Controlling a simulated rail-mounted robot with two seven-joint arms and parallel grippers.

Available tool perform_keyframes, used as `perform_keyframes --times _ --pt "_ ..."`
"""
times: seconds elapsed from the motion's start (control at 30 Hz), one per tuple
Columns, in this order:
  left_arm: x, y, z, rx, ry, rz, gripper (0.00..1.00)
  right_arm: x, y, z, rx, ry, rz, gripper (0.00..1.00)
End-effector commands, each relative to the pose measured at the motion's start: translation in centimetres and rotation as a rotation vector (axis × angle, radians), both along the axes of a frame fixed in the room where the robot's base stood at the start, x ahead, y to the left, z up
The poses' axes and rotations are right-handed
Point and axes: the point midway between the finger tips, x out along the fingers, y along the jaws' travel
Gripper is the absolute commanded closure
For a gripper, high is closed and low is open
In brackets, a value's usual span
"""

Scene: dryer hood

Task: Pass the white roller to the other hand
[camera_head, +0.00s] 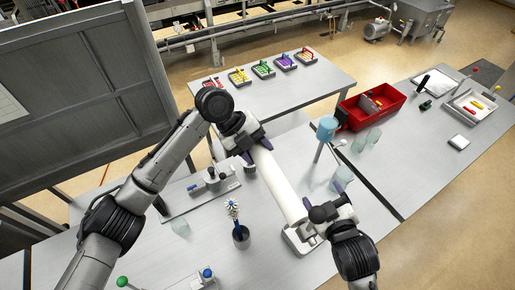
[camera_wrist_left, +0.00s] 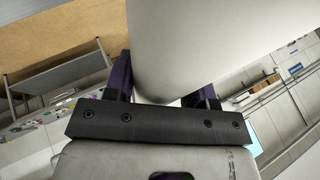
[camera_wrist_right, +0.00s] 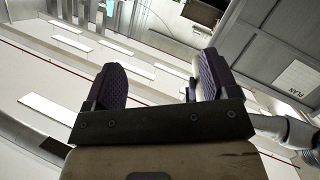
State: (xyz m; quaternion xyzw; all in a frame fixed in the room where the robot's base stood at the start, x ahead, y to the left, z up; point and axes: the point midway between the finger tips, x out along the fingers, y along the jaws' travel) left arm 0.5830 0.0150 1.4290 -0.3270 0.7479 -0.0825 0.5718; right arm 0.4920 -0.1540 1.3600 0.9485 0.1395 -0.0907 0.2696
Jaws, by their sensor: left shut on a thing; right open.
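The white roller (camera_head: 278,185) is a long pale cylinder, slanting in the head view from my left gripper down toward the right. My left gripper (camera_head: 256,151) is shut on its upper end. In the left wrist view the roller (camera_wrist_left: 205,45) fills the space between and beyond the purple fingers. My right gripper (camera_head: 322,195) is open, beside the roller's lower end at the right. In the right wrist view its fingers (camera_wrist_right: 158,85) stand apart; a small pale patch shows by the right finger, and I cannot tell whether it is the roller.
A blue-headed tool (camera_head: 327,130) stands near clear glasses at the right. A dark cup with a brush (camera_head: 241,237) stands left of the roller. A red bin (camera_head: 372,105) is at the back right. A row of coloured trays lines the back table (camera_head: 290,97).

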Motion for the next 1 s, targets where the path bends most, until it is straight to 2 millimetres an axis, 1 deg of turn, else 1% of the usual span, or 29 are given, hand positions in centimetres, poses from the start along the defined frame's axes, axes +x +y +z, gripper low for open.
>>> perform_keyframes --times 0.03,0.1,0.17,0.2,0.27,0.3,0.37,0.4,0.5,0.6,0.7,0.83,1.0 --pt "0.0 0.0 0.2 -0.002 -0.001 0.0 0.92 -1.7 -0.5 -2.2 0.021 0.086 -0.024 0.2" --pt "0.0 0.0 0.2 -0.002 -0.001 0.0 0.92 -3.9 -1.2 -4.7 0.048 0.199 -0.061 0.2" --pt "0.0 0.0 0.2 -0.002 -0.001 0.0 0.92 -6.0 -1.8 -6.8 0.068 0.294 -0.095 0.2" --pt "0.0 0.0 0.2 -0.002 -0.001 0.0 0.92 -7.4 -2.2 -8.1 0.08 0.356 -0.118 0.2" --pt "0.0 0.0 0.2 -0.002 -0.001 0.0 0.92 -9.6 -2.8 -9.8 0.099 0.449 -0.154 0.2" --pt "0.0 0.0 0.2 -0.002 -0.001 0.0 0.92 -11.1 -3.2 -10.9 0.11 0.507 -0.179 0.2" --pt "0.0 0.0 0.2 -0.002 -0.001 0.0 0.92 -13.4 -3.7 -12.3 0.123 0.592 -0.215 0.2" --pt "0.0 0.0 0.2 -0.002 -0.001 0.0 0.92 -14.8 -4.0 -13.1 0.131 0.644 -0.239 0.2" --pt "0.0 0.0 0.2 -0.002 -0.001 0.0 0.92 -18.2 -4.7 -14.7 0.148 0.762 -0.296 0.2" --pt "0.0 0.0 0.2 -0.002 -0.001 0.0 0.92 -21.1 -5.3 -15.8 0.158 0.859 -0.345 0.2" --pt "0.0 0.0 0.2 -0.002 -0.001 0.0 0.92 -23.4 -5.8 -16.5 0.165 0.932 -0.386 0.2" --pt "0.0 0.0 0.2 -0.002 -0.001 0.0 0.92 -25.4 -6.1 -16.9 0.169 0.995 -0.422 0.2" --pt "0.0 0.0 0.1 -0.002 -0.001 0.0 0.92 -26.6 -6.3 -17.2 0.172 1.033 -0.444 0.2"
